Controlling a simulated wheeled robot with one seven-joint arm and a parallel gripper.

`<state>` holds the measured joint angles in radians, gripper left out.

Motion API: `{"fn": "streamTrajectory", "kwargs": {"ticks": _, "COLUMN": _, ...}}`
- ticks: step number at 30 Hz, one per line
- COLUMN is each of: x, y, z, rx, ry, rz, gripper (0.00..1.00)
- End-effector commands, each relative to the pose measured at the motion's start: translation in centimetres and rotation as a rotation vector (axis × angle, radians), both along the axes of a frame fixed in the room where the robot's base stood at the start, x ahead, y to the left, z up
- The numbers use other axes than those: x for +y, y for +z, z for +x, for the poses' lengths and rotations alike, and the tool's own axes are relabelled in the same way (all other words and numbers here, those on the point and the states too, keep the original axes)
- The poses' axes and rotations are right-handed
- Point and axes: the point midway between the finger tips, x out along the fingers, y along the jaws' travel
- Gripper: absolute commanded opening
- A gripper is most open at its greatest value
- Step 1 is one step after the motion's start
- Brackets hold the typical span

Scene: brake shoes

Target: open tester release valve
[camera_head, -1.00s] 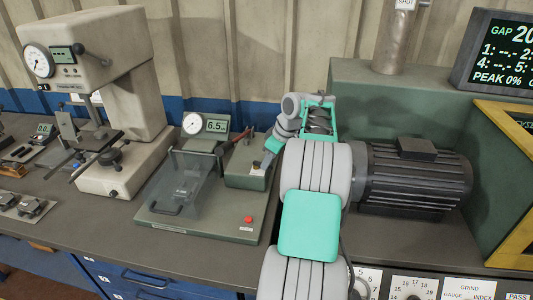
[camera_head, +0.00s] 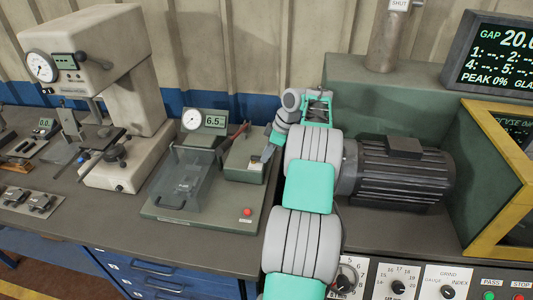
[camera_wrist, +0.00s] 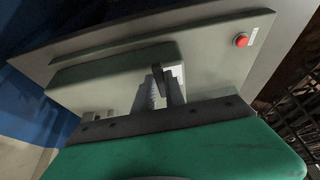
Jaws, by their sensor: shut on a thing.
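The tester (camera_head: 200,218) is a grey-green base on the bench with a gauge and a display (camera_head: 214,121) reading about 6.5. A raised block (camera_head: 243,170) stands at its right. My gripper (camera_head: 268,152) is at the right side of that block, pointing down at it. In the wrist view my gripper (camera_wrist: 162,88) is shut on a small dark part, seemingly the release valve handle (camera_wrist: 159,77), above the block's face (camera_wrist: 105,75). The fingers hide most of the handle, so how far it is turned cannot be told.
A motor (camera_head: 403,170) stands close right of my arm. A press-like gauge stand (camera_head: 130,150) is to the left.

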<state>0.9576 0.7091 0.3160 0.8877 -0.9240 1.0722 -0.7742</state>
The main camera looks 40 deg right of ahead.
Motion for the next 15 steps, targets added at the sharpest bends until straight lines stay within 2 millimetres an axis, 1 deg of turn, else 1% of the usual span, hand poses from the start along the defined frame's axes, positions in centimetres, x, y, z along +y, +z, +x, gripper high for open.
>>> {"fn": "streamTrajectory", "kwargs": {"ticks": 2, "x": -0.01, "y": 0.11, "z": 0.08, "rx": -0.003, "ry": 0.002, "rz": -0.002, "gripper": 0.00}}
{"fn": "streamTrajectory", "kwargs": {"ticks": 3, "x": -0.01, "y": 0.11, "z": 0.08, "rx": -0.003, "ry": 0.002, "rz": -0.002, "gripper": 0.16}}
{"fn": "streamTrajectory", "kwargs": {"ticks": 10, "x": 0.00, "y": 0.08, "z": 0.04, "rx": -0.002, "ry": 0.000, "rz": -0.001, "gripper": 0.35}}
{"fn": "streamTrajectory", "kwargs": {"ticks": 11, "x": -0.01, "y": 0.07, "z": 0.04, "rx": -0.002, "ry": 0.000, "rz": -0.001, "gripper": 0.36}}
{"fn": "streamTrajectory", "kwargs": {"ticks": 15, "x": 0.00, "y": 0.05, "z": 0.03, "rx": -0.001, "ry": 0.000, "rz": 0.000, "gripper": 0.36}}
